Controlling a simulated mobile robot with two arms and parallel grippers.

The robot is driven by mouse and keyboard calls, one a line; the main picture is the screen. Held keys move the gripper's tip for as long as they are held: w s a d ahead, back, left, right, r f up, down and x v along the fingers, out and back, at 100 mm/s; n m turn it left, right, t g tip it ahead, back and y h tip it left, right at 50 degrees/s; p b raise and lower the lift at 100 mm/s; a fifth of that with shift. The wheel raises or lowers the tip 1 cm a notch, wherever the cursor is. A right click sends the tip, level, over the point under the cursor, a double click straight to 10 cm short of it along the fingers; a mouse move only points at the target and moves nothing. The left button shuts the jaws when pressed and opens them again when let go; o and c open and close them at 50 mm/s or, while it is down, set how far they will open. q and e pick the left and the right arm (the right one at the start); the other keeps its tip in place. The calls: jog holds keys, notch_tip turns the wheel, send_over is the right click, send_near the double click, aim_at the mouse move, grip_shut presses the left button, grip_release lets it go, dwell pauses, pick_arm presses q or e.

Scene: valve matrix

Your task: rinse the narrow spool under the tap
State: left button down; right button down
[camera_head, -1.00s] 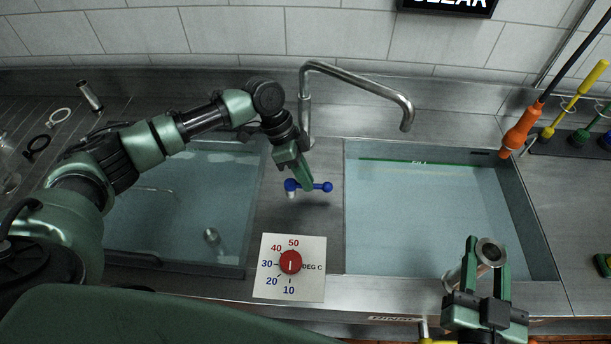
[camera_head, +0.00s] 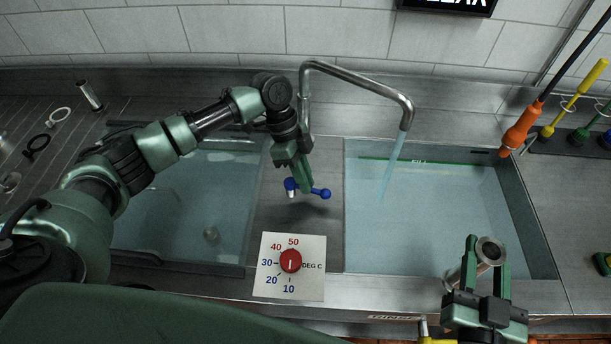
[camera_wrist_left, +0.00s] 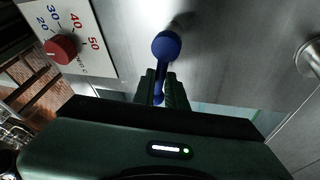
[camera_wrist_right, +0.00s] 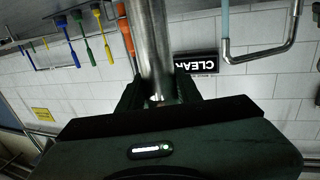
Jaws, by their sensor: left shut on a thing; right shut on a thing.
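The narrow spool (camera_head: 488,251) is a metal tube with a flanged end. My right gripper (camera_head: 476,270) is shut on it above the front edge of the right basin, and its tube (camera_wrist_right: 152,50) fills the middle of the right wrist view. The tap (camera_head: 405,112) has water (camera_head: 391,165) running from its spout into the right basin, to the left of and behind the spool. My left gripper (camera_head: 301,186) is shut on the blue tap lever (camera_head: 321,193) between the basins. The lever's round blue end also shows in the left wrist view (camera_wrist_left: 166,45).
The right basin (camera_head: 530,215) and left basin (camera_head: 251,215) hold water. A red temperature dial (camera_head: 290,261) sits between them. An orange-handled tool (camera_head: 520,130) hangs at the right basin's back corner. Brushes (camera_head: 570,98) stand further right.

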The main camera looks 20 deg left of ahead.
pick_arm(q)
jog(key=shift+r, duration=0.1)
jog(key=c, duration=1.5)
grip_release()
jog(key=shift+o, duration=0.2)
jog(key=shift+a+r, duration=0.15)
jog(key=shift+r, duration=0.05)
jog(key=b+v, duration=0.3)
jog(key=v, duration=0.8)
jog(key=shift+r+b, duration=0.3)
jog(key=shift+b, duration=0.05)
